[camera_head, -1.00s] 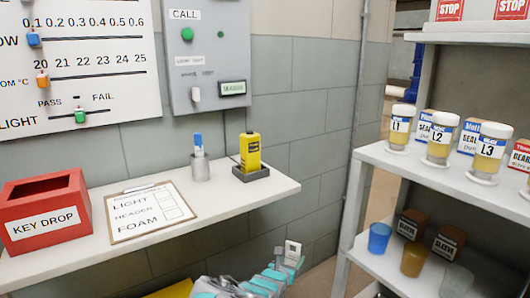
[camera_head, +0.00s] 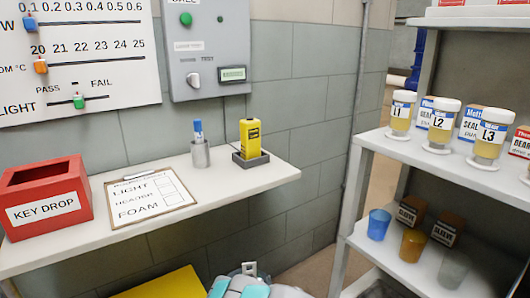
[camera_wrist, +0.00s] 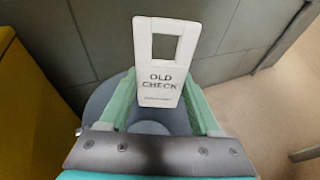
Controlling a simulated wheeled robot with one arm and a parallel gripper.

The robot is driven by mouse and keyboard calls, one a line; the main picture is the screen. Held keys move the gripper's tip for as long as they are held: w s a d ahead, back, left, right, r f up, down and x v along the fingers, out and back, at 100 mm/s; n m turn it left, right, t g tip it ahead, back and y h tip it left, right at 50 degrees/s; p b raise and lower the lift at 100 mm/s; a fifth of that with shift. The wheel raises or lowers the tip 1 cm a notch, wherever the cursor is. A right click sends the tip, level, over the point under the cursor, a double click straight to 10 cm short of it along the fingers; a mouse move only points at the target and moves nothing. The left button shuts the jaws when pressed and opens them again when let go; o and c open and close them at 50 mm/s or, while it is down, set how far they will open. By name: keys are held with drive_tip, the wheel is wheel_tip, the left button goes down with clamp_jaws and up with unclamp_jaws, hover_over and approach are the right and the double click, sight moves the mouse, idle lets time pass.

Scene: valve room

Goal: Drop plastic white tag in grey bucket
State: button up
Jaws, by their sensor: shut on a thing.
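My gripper (camera_wrist: 160,76) is shut on a white plastic tag (camera_wrist: 160,60) with a square hole at its top and the words OLD CHECK. The tag stands upright between the green fingers. A round grey thing (camera_wrist: 105,98), seemingly the grey bucket, lies behind and below the tag in the wrist view. The tag and fingers hide much of it, and I cannot tell its depth. The head view does not show it clearly.
A yellow container (camera_wrist: 25,110) stands at the left in the wrist view. A wall shelf (camera_head: 85,245) holds a red KEY DROP box (camera_head: 45,205), a clipboard (camera_head: 150,195), a pen cup (camera_head: 200,155) and a yellow device (camera_head: 250,140). A rack (camera_head: 440,175) with jars stands right.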

wheel_tip(320, 180, down, 4)
drive_tip(key=b, duration=0.2)
drive_tip(key=shift+f+b, duration=0.1)
drive_tip(key=shift+b, duration=0.3)
drive_tip(key=o, duration=1.4)
drive_tip(key=p+v, duration=0.1)
drive_tip(key=v, duration=0.7)
